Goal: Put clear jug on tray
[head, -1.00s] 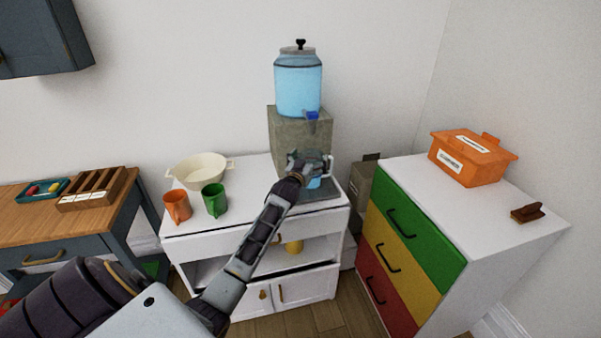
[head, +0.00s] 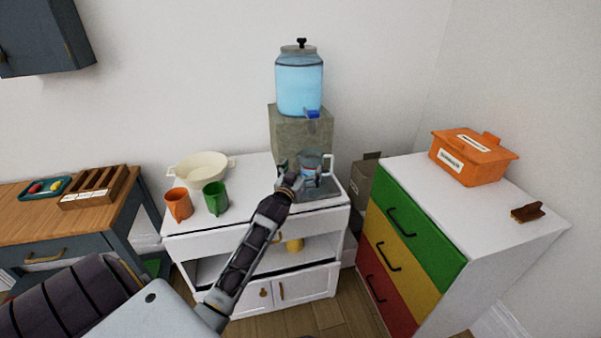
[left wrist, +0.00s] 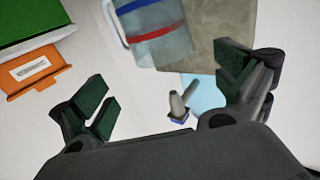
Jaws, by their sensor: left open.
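The clear jug (head: 313,161), with a handle on its right side, stands upright in front of the stone block. It shows blue and red bands in the left wrist view (left wrist: 157,32). Under it is a grey tray (head: 324,192) with a pale rim; the jug appears to rest there, though its base contact is hard to see. My left gripper (head: 288,177) is open and empty, just left of the jug. In the left wrist view its fingers (left wrist: 170,92) are spread apart and the jug lies beyond them, apart from both. My right gripper is not in view.
A blue water dispenser (head: 299,85) with a tap stands on the stone block (head: 292,128). A cream bowl (head: 201,168), an orange mug (head: 178,204) and a green mug (head: 215,198) stand left on the white cabinet. An orange box (head: 470,157) sits on the drawer unit.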

